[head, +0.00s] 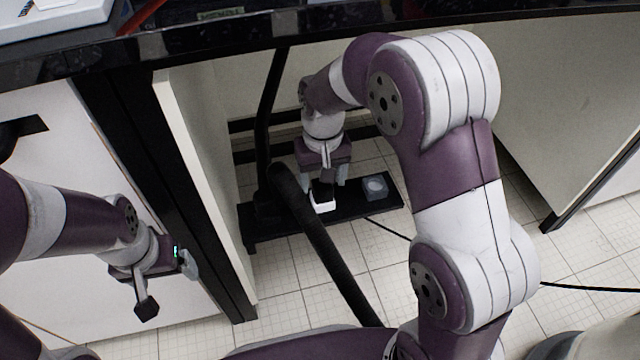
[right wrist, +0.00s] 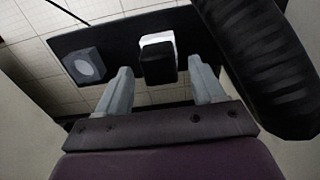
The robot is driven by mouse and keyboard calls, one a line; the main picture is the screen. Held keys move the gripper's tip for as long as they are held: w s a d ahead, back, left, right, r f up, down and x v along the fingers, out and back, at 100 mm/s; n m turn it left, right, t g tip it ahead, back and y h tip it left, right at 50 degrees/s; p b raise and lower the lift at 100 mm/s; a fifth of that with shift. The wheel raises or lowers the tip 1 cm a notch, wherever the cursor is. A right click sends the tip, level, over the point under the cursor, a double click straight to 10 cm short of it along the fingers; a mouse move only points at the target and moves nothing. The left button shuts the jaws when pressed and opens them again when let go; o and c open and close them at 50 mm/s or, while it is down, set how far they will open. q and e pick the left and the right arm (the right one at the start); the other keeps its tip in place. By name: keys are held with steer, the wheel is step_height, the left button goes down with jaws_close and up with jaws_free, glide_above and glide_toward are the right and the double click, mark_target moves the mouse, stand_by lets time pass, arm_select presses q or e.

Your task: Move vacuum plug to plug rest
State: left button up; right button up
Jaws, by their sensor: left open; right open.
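The black vacuum plug (head: 323,188) sits on a white socket (head: 322,206) on a low dark shelf (head: 275,228). The plug (right wrist: 158,64) and socket (right wrist: 157,39) also show in the right wrist view. A grey block with a round pale recess, apparently the plug rest (head: 375,188), stands on the shelf to the right of the socket; it also shows in the right wrist view (right wrist: 84,65). My right gripper (head: 325,180) is open, its fingers on either side of the plug with gaps visible. My left gripper (head: 168,287) is open and empty, far from the plug.
A thick black hose (head: 325,255) runs close to the left of the socket. A thin black cable (head: 385,228) trails from the shelf. Pale cabinet panels (head: 205,160) flank the opening, and a dark worktop (head: 230,35) crosses above. Tiled floor lies below.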

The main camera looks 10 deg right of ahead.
mark_target(322, 184)
step_height(322, 184, down, 3)
steer(key=b, duration=0.3)
steer(key=shift+r, duration=0.15)
steer(key=shift+f, duration=0.65)
steer(key=shift+p, duration=0.5)
stand_by(0.6)
steer(key=shift+p, duration=0.5)
